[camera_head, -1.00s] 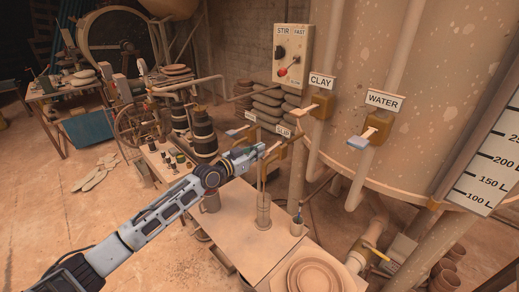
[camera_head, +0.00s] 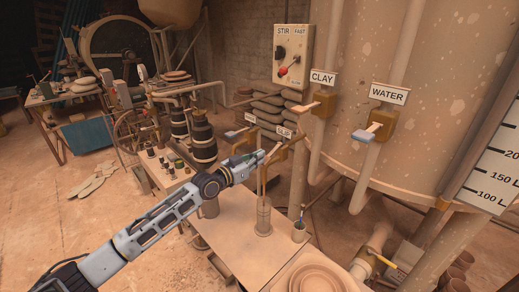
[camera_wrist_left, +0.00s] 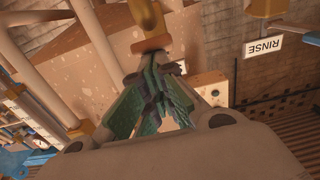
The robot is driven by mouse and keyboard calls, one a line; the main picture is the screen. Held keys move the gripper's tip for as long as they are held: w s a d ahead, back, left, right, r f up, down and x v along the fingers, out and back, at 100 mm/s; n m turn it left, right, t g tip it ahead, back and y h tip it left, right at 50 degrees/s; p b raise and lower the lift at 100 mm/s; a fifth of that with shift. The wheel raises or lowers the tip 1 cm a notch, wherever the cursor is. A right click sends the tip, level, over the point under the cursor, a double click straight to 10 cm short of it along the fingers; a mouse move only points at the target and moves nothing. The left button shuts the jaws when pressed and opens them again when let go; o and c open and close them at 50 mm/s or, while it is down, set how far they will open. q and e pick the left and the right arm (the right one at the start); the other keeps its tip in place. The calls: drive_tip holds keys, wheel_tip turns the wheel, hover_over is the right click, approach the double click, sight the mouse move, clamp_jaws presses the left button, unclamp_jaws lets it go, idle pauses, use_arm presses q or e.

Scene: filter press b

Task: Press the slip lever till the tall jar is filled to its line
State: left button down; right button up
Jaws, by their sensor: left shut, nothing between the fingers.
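The SLIP sign (camera_head: 284,132) hangs above a brass valve in the head view, and its pale lever (camera_head: 273,153) points towards me. My left gripper (camera_head: 261,157) is shut and empty, with its tips at the lever's near end; I cannot tell whether they touch it. The tall jar (camera_head: 264,217) stands upright on the bench below. Thin pale vertical lines run between the valve and the jar; I cannot tell pipe from stream. The jar's line and fill level are too small to read. In the left wrist view the green fingers (camera_wrist_left: 153,97) are together below a brass fitting (camera_wrist_left: 150,46).
CLAY (camera_head: 323,78) and WATER (camera_head: 388,94) signs mark neighbouring levers to the right. A RINSE sign shows in the left wrist view (camera_wrist_left: 265,46). A small cup (camera_head: 299,232) stands right of the jar, and a round plate (camera_head: 318,276) lies in front.

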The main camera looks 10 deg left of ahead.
use_arm(q)
drive_tip(key=shift+s+f, duration=0.1)
drive_tip(key=shift+f, duration=0.25)
use_arm(e)
drive_tip(key=shift+w+a, duration=0.2)
drive_tip(key=shift+w, duration=0.1)
use_arm(q)
drive_tip(key=shift+f, duration=0.35)
idle(2.3)
idle(1.5)
drive_tip(key=shift+r, duration=0.2)
use_arm(e)
drive_tip(key=shift+s+r, duration=0.1)
drive_tip(key=shift+r, duration=0.05)
idle(0.4)
use_arm(q)
drive_tip(key=r+p+v, duration=0.2)
drive_tip(key=v, duration=0.9)
drive_tip(key=shift+s+r, duration=0.2)
drive_tip(key=shift+r, duration=0.15)
use_arm(e)
drive_tip(key=s+d, duration=0.1)
drive_tip(key=s, duration=0.6)
drive_tip(key=shift+s+g, duration=0.15)
drive_tip(key=shift+g, duration=0.15)
